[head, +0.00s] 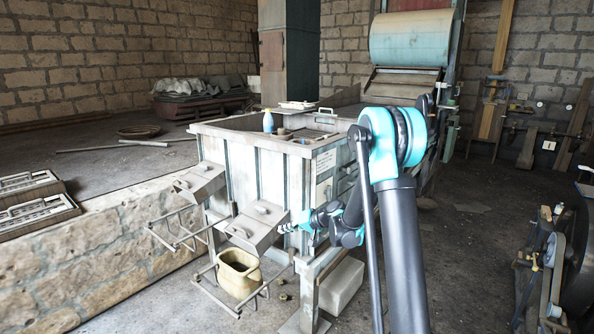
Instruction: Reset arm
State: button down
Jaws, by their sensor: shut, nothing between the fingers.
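My arm, black and teal, rises from the bottom of the head view, bends at a large teal joint and reaches down to the left. My gripper (286,228) is at its end, small in the picture, in front of the right part of a tall grey metal hopper bin (237,163). It is shut and empty. It appears beside the right slanted chute box (256,226) on the bin's front; I cannot tell whether they touch. The finer shape of the fingers is too small to make out.
A yellowish bucket (240,274) hangs below the right chute, among metal bars. A blue bottle (268,121) stands on the bin. A pale block (342,285) sits beside the bin's leg. A low stone wall (95,255) is at left. Belt machinery (562,265) stands at right, with open floor before it.

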jog(key=s+d+h, duration=0.3)
jog(key=s+d, duration=0.5)
jog(key=s, duration=0.4)
jog(key=s+d+f+g+h, duration=0.1)
jog(key=s+d+h, duration=0.3)
jog(key=s+d, duration=0.4)
jog(key=s+d+f+m+h, duration=0.1)
jog(key=s+d+h, duration=0.2)
jog(key=s+d, duration=0.5)
jog(key=s, duration=0.9)
jog(key=shift+s+f+g, duration=0.15)
jog(key=shift+g, duration=0.15)
jog(key=c, duration=2.2)
grip_release()
jog(key=shift+a, duration=0.1)
